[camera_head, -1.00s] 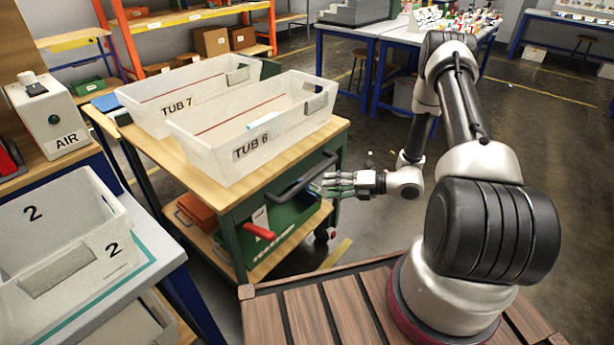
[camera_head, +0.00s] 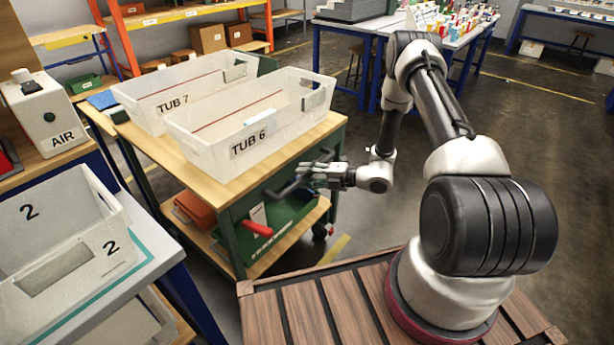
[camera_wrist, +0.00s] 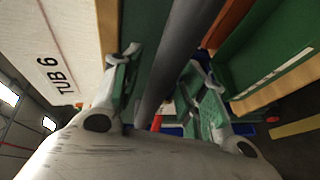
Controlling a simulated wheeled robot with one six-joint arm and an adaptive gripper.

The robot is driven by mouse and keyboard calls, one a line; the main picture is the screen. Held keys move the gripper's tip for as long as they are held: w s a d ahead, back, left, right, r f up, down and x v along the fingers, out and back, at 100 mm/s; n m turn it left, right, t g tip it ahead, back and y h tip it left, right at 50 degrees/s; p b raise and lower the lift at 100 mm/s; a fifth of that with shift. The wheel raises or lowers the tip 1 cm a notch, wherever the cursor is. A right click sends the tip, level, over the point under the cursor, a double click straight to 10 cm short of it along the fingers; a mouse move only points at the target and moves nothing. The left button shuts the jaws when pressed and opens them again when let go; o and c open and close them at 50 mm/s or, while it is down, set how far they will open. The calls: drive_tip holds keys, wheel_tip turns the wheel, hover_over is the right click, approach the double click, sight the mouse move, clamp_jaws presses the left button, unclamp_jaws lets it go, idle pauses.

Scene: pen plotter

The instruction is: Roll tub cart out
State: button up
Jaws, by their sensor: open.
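The tub cart (camera_head: 228,190) has a green frame and a wooden top, and stands left of my base. Two white tubs stand on it, TUB 7 (camera_head: 150,100) and TUB 6 (camera_head: 205,140). A dark bar handle (camera_head: 290,188) is fixed to its near right side. My gripper (camera_head: 306,173) is at the handle. In the wrist view the handle bar (camera_wrist: 178,60) runs between the two spread fingers of my gripper (camera_wrist: 165,85). The fingers look apart from the bar, with gaps on both sides. The fingertips are partly hidden in the head view.
A red lever (camera_head: 256,228) and a green bin (camera_head: 285,222) are on the cart's lower shelf. A bench with a grey tub marked 2 (camera_head: 60,270) is close at left. Open floor (camera_head: 480,130) lies to the right. Blue-legged tables (camera_head: 380,30) stand behind.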

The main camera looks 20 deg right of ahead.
clamp_jaws()
